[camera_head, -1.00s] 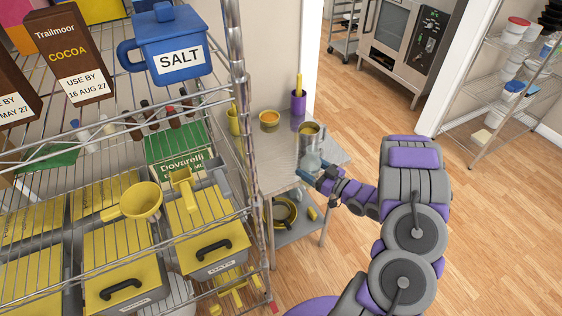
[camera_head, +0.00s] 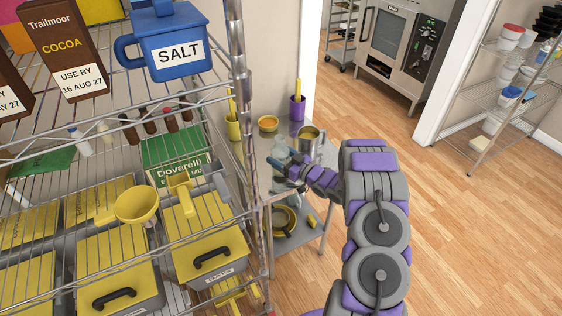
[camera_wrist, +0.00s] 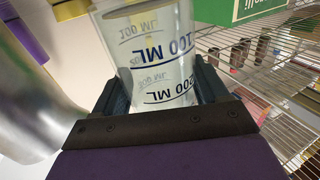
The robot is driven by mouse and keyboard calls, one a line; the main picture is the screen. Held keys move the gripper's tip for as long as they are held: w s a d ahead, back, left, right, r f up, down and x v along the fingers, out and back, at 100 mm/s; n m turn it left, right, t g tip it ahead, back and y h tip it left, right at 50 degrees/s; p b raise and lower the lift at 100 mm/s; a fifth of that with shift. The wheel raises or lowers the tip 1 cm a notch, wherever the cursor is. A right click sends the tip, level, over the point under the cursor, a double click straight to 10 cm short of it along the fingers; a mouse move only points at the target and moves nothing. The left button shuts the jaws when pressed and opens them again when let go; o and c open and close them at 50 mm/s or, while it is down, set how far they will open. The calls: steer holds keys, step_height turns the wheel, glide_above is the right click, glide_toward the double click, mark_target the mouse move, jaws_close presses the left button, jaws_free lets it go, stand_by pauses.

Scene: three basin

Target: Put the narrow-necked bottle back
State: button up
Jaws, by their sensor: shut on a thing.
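My gripper (camera_head: 284,168) is over the small steel table, just right of the wire rack. Several small dark bottles (camera_head: 150,122) and pale bottles (camera_head: 80,142) stand on the middle shelf of the rack.
The wire rack (camera_head: 238,90) fills the left, with its post close to my gripper. A green box (camera_head: 172,158) is on the rack. Floor at right is clear.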

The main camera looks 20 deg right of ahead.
steer(key=shift+a+f, duration=0.2)
steer(key=shift+f, duration=0.7)
steer(key=shift+r, duration=0.1)
steer(key=shift+d, duration=0.25)
steer(key=o, duration=1.3)
steer(key=shift+d, duration=0.1)
steer(key=shift+o, duration=1.2)
steer(key=shift+a, duration=0.2)
steer(key=shift+s, duration=0.1)
